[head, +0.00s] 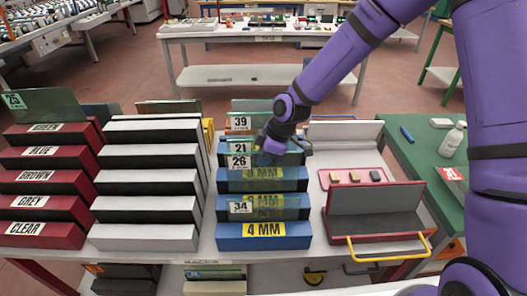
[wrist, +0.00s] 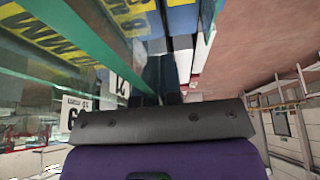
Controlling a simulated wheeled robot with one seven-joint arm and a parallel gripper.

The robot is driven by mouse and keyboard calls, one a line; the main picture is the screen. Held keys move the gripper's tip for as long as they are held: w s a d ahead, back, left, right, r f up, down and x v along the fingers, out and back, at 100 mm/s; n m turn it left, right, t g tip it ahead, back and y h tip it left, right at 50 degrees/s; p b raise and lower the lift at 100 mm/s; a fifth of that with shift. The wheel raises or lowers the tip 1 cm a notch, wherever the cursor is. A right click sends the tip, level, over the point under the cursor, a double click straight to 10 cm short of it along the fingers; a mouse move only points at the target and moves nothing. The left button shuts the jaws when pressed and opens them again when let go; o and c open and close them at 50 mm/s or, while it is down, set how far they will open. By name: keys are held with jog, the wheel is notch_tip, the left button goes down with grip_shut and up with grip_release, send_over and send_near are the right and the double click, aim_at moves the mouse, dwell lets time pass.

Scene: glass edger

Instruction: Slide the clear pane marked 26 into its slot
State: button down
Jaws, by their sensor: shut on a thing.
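The clear pane marked 26 (head: 239,162) is upright over the blue stepped rack (head: 232,244), in front of the pane marked 21 (head: 239,148). My gripper (head: 268,148) is shut on its upper edge, right of the 26 label. The rack's yellow MM labels show through the glass. The pane's lower edge is unclear, so I cannot tell how deep it sits in a slot. In the wrist view, my fingers (wrist: 157,99) are dark and partly hidden, beside greenish glass (wrist: 100,62). A 21 label (wrist: 118,84) shows close by.
Pane 34 (head: 240,208) stands in the rack's front, and pane 39 (head: 240,123) behind. White racks (head: 145,230) and red racks (head: 40,240) are at left. A red tray with a yellow handle (head: 385,240) is close at right. A bottle (head: 452,140) stands on the green table.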

jog(key=shift+f, duration=2.85)
jog(key=shift+f, duration=0.35)
jog(key=c, duration=1.2)
grip_release()
jog(key=v, duration=1)
jog(key=shift+d+r, duration=0.1)
jog(key=shift+r, duration=0.25)
jog(key=shift+d, duration=0.1)
